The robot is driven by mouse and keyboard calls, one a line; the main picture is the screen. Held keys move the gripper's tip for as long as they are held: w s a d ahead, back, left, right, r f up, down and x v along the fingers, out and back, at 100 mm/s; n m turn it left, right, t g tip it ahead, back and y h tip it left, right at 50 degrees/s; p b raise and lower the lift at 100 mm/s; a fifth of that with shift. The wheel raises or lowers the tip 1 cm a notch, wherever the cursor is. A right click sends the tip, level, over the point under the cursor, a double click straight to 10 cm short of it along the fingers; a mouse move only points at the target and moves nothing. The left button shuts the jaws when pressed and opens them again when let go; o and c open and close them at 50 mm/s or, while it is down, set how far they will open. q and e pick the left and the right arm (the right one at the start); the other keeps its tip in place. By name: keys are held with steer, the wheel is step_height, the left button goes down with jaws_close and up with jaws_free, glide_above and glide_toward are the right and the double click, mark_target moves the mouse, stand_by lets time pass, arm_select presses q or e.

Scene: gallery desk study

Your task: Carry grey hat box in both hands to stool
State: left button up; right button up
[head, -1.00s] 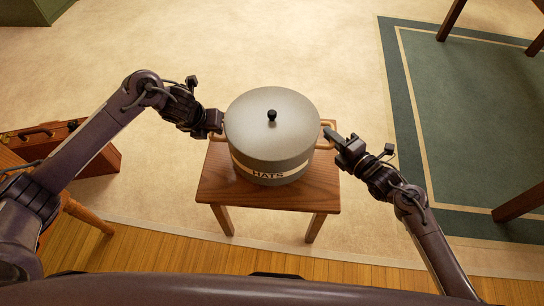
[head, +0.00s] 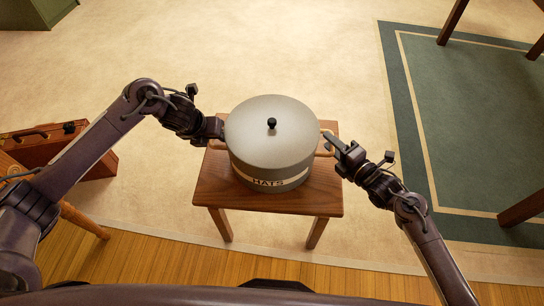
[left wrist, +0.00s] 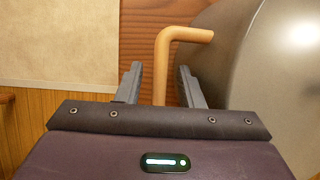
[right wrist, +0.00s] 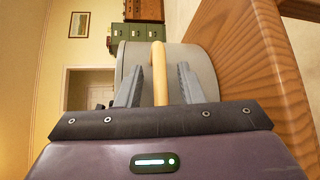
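The grey hat box (head: 272,140) is a round, lidded drum with a black knob and a "HATS" label. It sits upright on a small square wooden stool (head: 215,188), with a light wooden handle on each side. My left gripper (head: 218,130) is at the left handle. In the left wrist view the open fingers (left wrist: 160,85) stand either side of that handle (left wrist: 162,65), with gaps showing. My right gripper (head: 332,144) is at the right handle. In the right wrist view its open fingers (right wrist: 158,85) stand either side of the handle (right wrist: 158,65).
A green rug (head: 480,130) with dark table legs is at the right. Pale carpet is clear behind the stool, and wooden floor (head: 170,255) lies in front.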

steer(key=shift+s+d, duration=0.1)
steer(key=shift+s, duration=0.05)
arm_select(q)
steer(key=v, duration=1.2)
arm_select(e)
steer(key=v, duration=1.1)
steer(key=shift+s+d, duration=0.25)
steer(key=shift+d, duration=0.05)
arm_select(q)
steer(key=shift+f, duration=0.1)
